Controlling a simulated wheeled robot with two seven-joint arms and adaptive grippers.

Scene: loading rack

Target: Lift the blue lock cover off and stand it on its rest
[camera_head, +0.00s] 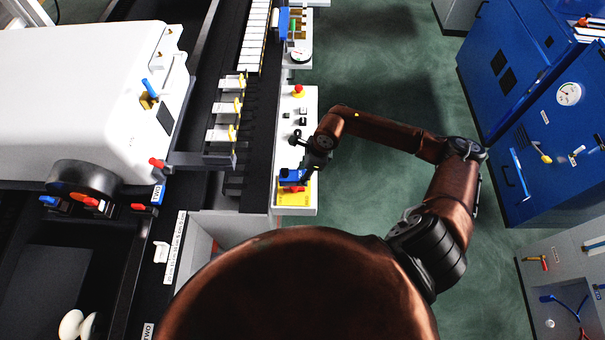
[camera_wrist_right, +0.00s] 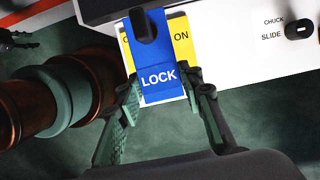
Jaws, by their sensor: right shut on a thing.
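The blue lock cover (camera_wrist_right: 158,79), marked LOCK, lies in front of a yellow switch plate (camera_wrist_right: 183,46) in the right wrist view. A dark knob or handle (camera_wrist_right: 144,27) shows at its top. My right gripper (camera_wrist_right: 163,88) has a finger on each side of the cover's lower part and is shut on it. In the head view the cover (camera_head: 290,174) is at the upper part of the yellow plate (camera_head: 296,200), under my right gripper (camera_head: 306,172). A red handle (camera_head: 294,189) shows just below it. I cannot tell whether the cover is clear of the plate. I cannot identify its rest.
The white control panel (camera_head: 288,152) carries a red button (camera_head: 299,91) and several dark switches. A black rail and white machine (camera_head: 90,85) stand to its left. Green floor (camera_head: 390,190) is open to the right, up to blue cabinets (camera_head: 505,120).

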